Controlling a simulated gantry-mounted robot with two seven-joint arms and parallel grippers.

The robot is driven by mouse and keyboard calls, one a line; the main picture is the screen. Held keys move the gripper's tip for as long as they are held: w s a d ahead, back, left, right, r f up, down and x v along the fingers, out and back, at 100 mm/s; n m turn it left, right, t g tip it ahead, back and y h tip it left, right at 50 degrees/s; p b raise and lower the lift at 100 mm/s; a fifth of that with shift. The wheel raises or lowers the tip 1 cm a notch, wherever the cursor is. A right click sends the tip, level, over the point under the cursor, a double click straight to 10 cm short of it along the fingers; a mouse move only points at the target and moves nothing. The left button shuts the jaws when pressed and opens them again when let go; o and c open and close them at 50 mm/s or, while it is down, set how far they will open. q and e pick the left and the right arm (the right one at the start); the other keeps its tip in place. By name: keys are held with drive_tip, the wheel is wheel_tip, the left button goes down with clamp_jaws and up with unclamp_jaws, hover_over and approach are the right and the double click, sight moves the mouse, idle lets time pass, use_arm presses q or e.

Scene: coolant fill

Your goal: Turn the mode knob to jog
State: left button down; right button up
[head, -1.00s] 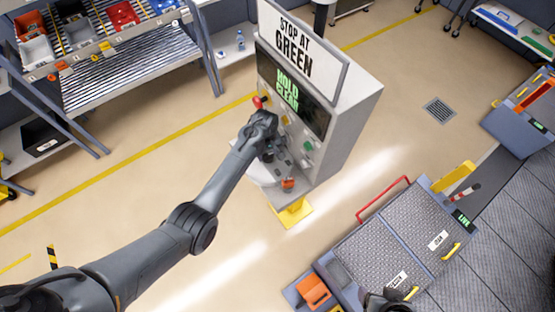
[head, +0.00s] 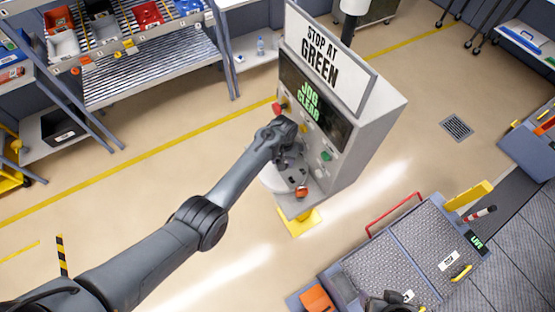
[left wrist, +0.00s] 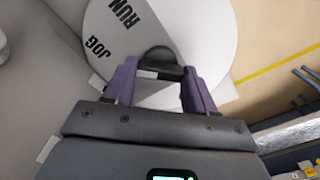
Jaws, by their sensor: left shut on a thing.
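The control cabinet (head: 370,125) stands at the centre of the head view, its screen (head: 313,105) reading "JOG CLEAR" in green. In the left wrist view a white round dial (left wrist: 190,30) carries the labels "RUN" and "JOG". The black mode knob (left wrist: 158,57) sits on this dial. My left gripper (left wrist: 160,88) is shut on the knob, a purple finger on each side. In the head view my left gripper (head: 286,158) is at the cabinet's front and hides the knob. A dark part, probably my right gripper (head: 390,304), shows at the bottom edge; its fingers cannot be made out.
A "STOP AT GREEN" sign (head: 325,55) tops the cabinet. A red control (head: 279,108), a green button (head: 326,156) and an orange-red one (head: 301,191) are near my left gripper. A grey platform with a red rail (head: 393,214) stands at lower right. Floor at left is open.

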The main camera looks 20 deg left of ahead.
idle(0.3)
use_arm(q)
drive_tip(key=shift+c, duration=1.8)
unclamp_jaws()
drive_tip(key=shift+r, duration=0.1)
wheel_tip(320, 180, up, 11)
drive_tip(key=shift+f, duration=0.2)
